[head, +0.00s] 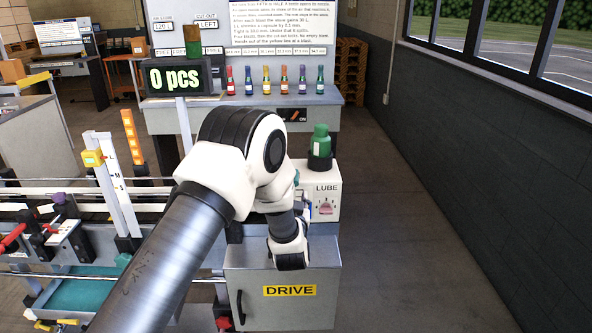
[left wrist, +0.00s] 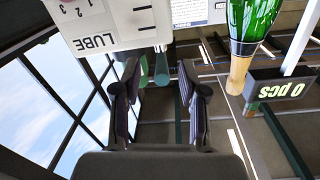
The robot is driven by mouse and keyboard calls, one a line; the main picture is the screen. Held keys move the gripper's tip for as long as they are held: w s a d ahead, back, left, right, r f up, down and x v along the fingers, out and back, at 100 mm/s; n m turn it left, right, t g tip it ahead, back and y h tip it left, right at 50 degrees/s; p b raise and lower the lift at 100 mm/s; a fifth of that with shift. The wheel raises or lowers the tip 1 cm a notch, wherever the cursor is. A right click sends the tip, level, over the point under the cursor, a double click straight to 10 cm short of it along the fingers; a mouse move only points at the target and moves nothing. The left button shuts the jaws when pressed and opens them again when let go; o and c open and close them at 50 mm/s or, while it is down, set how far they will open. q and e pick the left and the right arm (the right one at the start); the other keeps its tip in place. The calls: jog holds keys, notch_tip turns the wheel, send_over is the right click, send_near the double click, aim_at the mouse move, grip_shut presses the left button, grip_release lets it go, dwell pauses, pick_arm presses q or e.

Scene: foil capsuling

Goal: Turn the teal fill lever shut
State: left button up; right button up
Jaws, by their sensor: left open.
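The teal fill lever (left wrist: 161,68) shows in the left wrist view as a short teal bar under the white LUBE box. A second, similar teal-green piece (left wrist: 143,70) is just left of it. My left gripper (left wrist: 158,82) is open, with its two fingers on either side of these teal pieces; I cannot tell whether either finger touches them. In the head view the LUBE box (head: 328,207) stands on the grey DRIVE cabinet, and a small bit of teal (head: 297,177) shows at its left edge. My left arm hides most of that side. My right gripper is not in view.
A green bottle (head: 320,140) stands in a dark holder on the LUBE box. The DRIVE cabinet (head: 262,315) is below my wrist. A "0 pcs" display (head: 178,77) is behind my arm. Line machinery is at the left; the floor at right is clear.

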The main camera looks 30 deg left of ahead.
aim_at(296, 172)
pick_arm(q)
jog(key=w+a+p, duration=0.1)
jog(key=w, duration=0.1)
jog(key=w+a+r+p, duration=0.1)
jog(key=w, duration=0.1)
jog(key=w+a+r, duration=0.1)
jog(key=w, duration=0.1)
jog(key=shift+w+a+r+p, duration=0.15)
jog(key=shift+w+p, duration=0.1)
jog(key=shift+p, duration=0.15)
jog(key=shift+w+a, duration=0.15)
jog(key=shift+w, duration=0.2)
grip_shut()
